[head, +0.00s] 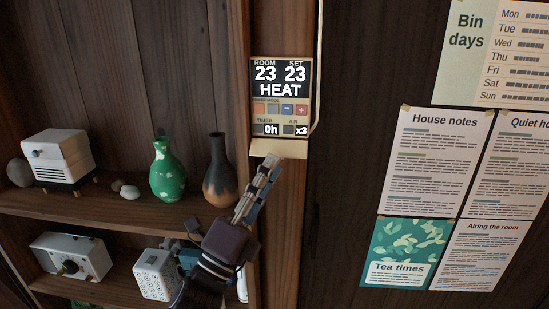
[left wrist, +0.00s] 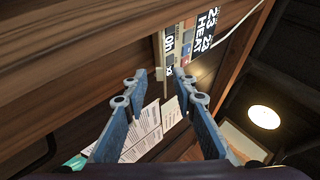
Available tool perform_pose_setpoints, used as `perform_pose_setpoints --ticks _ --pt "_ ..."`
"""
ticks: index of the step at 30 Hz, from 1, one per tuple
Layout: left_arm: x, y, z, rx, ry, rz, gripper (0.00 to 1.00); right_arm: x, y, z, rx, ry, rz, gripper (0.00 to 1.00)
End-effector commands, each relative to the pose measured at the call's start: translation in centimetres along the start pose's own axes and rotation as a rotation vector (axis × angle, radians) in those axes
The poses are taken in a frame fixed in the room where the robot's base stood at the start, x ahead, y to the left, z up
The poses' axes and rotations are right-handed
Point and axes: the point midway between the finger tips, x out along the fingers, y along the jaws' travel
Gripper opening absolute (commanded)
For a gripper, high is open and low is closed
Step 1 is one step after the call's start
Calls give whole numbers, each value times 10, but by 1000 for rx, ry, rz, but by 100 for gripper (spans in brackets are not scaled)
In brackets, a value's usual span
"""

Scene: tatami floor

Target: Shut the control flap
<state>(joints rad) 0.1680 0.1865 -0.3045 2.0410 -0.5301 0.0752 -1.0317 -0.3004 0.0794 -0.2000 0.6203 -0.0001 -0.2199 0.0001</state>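The wall control panel (head: 280,100) is on a wooden post and reads ROOM 23, SET 23, HEAT, TIMER 0h, AIR x3. Its beige control flap (head: 280,148) is folded down at the panel's lower edge, leaving the buttons uncovered. My left gripper (head: 271,161) points up with its fingertips just below or at the flap; I cannot tell whether they touch. In the left wrist view its two fingers (left wrist: 160,78) stand apart with nothing seen between them, and the panel (left wrist: 190,45) shows sideways beyond the tips. My right gripper is not in view.
Shelves on the left hold a white device (head: 58,155), a green vase (head: 167,170) and a dark vase (head: 219,172); more devices stand on the lower shelf. Several notices, including House notes (head: 435,160), hang at right. A thin conduit (head: 318,60) runs beside the panel.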

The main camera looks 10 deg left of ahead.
Motion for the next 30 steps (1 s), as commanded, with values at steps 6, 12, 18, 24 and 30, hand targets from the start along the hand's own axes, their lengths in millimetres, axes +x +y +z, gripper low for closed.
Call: perform_pose_setpoints --ticks 6,12,18,24,30 --pt "22 0 1 0 -1 1 25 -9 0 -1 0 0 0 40" --pt "24 1 0 0 -1 1 25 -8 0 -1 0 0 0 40" --pt "24 1 0 0 -1 1 14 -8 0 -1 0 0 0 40" --pt "23 1 0 0 -1 1 0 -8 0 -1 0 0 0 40" --pt "24 1 0 -2 -1 5 0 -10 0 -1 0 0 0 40"
